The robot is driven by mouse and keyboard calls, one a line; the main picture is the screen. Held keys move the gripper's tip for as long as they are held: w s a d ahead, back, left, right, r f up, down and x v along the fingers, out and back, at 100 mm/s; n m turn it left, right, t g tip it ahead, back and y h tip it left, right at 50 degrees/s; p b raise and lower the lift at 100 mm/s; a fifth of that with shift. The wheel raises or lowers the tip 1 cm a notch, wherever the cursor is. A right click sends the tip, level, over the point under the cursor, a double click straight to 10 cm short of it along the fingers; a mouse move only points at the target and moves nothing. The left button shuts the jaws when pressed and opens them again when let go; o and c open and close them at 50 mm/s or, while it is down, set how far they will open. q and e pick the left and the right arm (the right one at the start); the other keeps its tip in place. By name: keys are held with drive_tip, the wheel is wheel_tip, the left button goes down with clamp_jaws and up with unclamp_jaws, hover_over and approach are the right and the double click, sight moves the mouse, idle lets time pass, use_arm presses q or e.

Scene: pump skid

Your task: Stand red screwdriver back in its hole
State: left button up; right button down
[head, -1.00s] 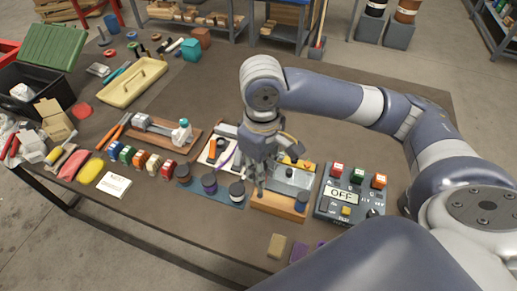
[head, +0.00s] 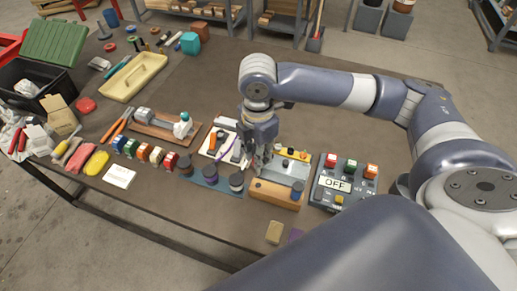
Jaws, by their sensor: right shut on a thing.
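My right gripper (head: 262,164) points down over the left part of the wooden block (head: 268,193) at the near middle of the table. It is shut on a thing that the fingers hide. I cannot make out the red screwdriver or its handle in the head view. A blue handle (head: 297,190) stands upright in the right end of the block. The holes at the block's left end are partly hidden or too small to tell. My left gripper is not in view.
Right of the block is a grey control box (head: 333,184) marked OFF with coloured buttons. Dark round knobs stand on a blue mat (head: 211,174) to the left. The table's right rear is clear.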

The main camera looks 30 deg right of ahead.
drive_tip(key=shift+n, duration=0.4)
drive_tip(key=shift+f, duration=0.15)
drive_tip(key=shift+f+b, duration=0.4)
drive_tip(key=shift+b, duration=0.2)
wheel_tip(320, 180, down, 3)
drive_tip(key=b, duration=0.3)
drive_tip(key=shift+r, duration=0.15)
drive_tip(key=shift+f+b, duration=0.5)
drive_tip(key=shift+b, duration=0.3)
use_arm(q)
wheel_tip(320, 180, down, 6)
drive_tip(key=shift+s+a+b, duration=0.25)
drive_tip(key=shift+b, duration=0.05)
use_arm(e)
drive_tip(key=shift+f, duration=0.15)
use_arm(q)
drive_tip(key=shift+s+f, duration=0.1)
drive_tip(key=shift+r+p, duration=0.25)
drive_tip(key=shift+p, duration=0.05)
